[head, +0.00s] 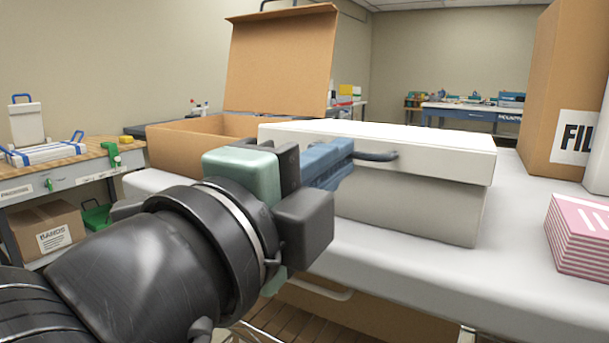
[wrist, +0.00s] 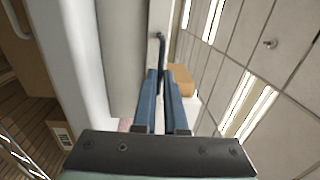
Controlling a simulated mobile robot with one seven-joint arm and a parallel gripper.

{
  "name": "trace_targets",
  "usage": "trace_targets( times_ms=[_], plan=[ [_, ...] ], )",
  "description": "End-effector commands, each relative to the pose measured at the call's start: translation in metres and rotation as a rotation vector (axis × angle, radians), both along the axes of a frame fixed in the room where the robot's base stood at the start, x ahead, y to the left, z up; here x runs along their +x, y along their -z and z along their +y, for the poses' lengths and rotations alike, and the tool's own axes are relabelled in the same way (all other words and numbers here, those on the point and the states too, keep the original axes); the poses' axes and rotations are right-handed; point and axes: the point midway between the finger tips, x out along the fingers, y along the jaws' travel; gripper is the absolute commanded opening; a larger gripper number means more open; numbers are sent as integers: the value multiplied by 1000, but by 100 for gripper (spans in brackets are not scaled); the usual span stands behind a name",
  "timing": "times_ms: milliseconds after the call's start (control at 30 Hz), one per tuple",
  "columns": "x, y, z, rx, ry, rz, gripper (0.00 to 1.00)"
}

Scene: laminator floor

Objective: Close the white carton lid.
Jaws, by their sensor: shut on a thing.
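The white carton (head: 410,208) stands on the light grey table in the middle of the head view. Its white lid (head: 440,150) lies roughly level over the body; I cannot tell whether a thin gap is left under it. A dark curved handle (head: 378,156) is on the lid's front face. My gripper (head: 340,152), with blue fingers, comes in from the left and is shut on the handle. In the wrist view the handle (wrist: 161,50) runs down between the fingertips (wrist: 163,75), which hide part of it.
An open brown carton (head: 195,148) with its flap raised stands behind to the left. A tall brown box (head: 565,85) and a pink-striped stack (head: 580,235) are on the right of the table (head: 510,270). The tabletop before the white carton is clear.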

Motion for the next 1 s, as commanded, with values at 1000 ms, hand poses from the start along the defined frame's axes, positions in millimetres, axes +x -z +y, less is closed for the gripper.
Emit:
trace_targets(
  times_ms=[1000],
  plan=[
    [1,31,-3,5,7,14,29]
  ],
)
